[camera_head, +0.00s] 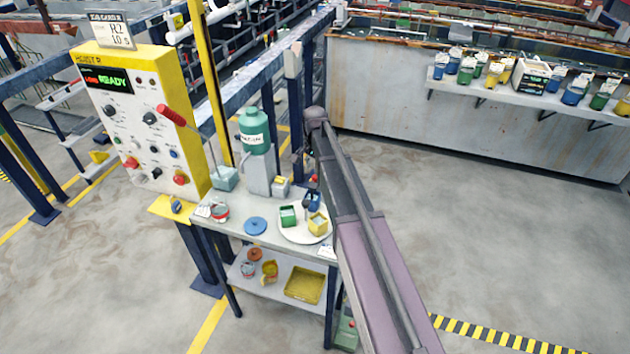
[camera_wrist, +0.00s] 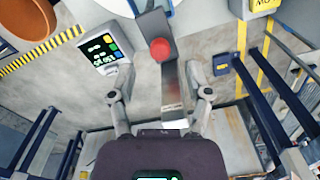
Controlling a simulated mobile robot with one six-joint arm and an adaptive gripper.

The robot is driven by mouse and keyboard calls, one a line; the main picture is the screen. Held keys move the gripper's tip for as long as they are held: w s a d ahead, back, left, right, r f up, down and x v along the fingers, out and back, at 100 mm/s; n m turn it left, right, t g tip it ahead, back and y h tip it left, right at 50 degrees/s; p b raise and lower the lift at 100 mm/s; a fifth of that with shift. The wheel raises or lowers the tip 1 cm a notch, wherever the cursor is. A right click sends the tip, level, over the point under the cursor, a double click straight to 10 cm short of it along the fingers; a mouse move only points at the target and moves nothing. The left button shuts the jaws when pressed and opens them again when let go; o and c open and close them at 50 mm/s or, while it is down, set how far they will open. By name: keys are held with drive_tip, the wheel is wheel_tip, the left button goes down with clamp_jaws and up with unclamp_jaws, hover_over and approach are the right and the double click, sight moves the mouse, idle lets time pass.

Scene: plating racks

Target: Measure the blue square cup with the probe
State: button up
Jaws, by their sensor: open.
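In the head view, a small dark blue cup (camera_head: 312,200) stands at the back of a white round plate (camera_head: 290,236) on the bench, partly hidden beside my arm. A green square cup (camera_head: 288,216) and a yellow square cup (camera_head: 318,224) stand on the same plate. My gripper (camera_wrist: 160,66) shows in the wrist view with its fingers apart and nothing held between them. A red-topped grey part (camera_wrist: 160,48), perhaps the probe's handle, lies in line with the gap. A meter with a lit screen (camera_wrist: 105,50) is left of it. My arm hides the gripper in the head view.
A green bottle (camera_head: 254,130) stands at the back of the bench (camera_head: 232,232), near a yellow control box (camera_head: 145,120). A blue disc (camera_head: 255,225) lies left of the plate. A yellow tray (camera_head: 304,285) is on the lower shelf. Open floor lies right.

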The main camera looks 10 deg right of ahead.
sight(315, 176)
drive_tip(key=shift+f+b, duration=1.6)
drive_tip(key=shift+f, duration=0.25)
drive_tip(key=shift+c, duration=0.2)
